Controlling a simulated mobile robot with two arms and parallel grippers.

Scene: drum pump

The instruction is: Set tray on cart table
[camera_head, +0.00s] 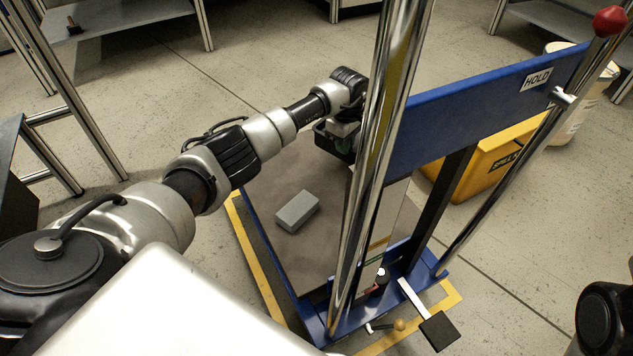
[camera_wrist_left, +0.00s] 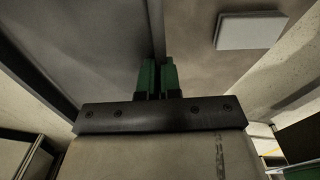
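The cart table (camera_head: 335,205) is a grey top in a blue frame, and a light grey block (camera_head: 297,211) lies on it. My left gripper (camera_head: 345,145) is over the far part of the top, partly behind the chrome post. In the wrist view its green fingertips (camera_wrist_left: 158,78) are close together with a narrow gap. A thin dark edge runs in line with that gap. I cannot tell whether the fingers hold it. The block also shows there at upper right (camera_wrist_left: 250,30). I cannot make out a tray with certainty. My right gripper is not in view.
A thick chrome post (camera_head: 375,165) stands close to my left gripper. A blue HOLD bar (camera_head: 470,105) extends behind it to the right. A yellow spill box (camera_head: 495,160) and a pale drum (camera_head: 580,105) stand beyond. The cart top around the block is clear.

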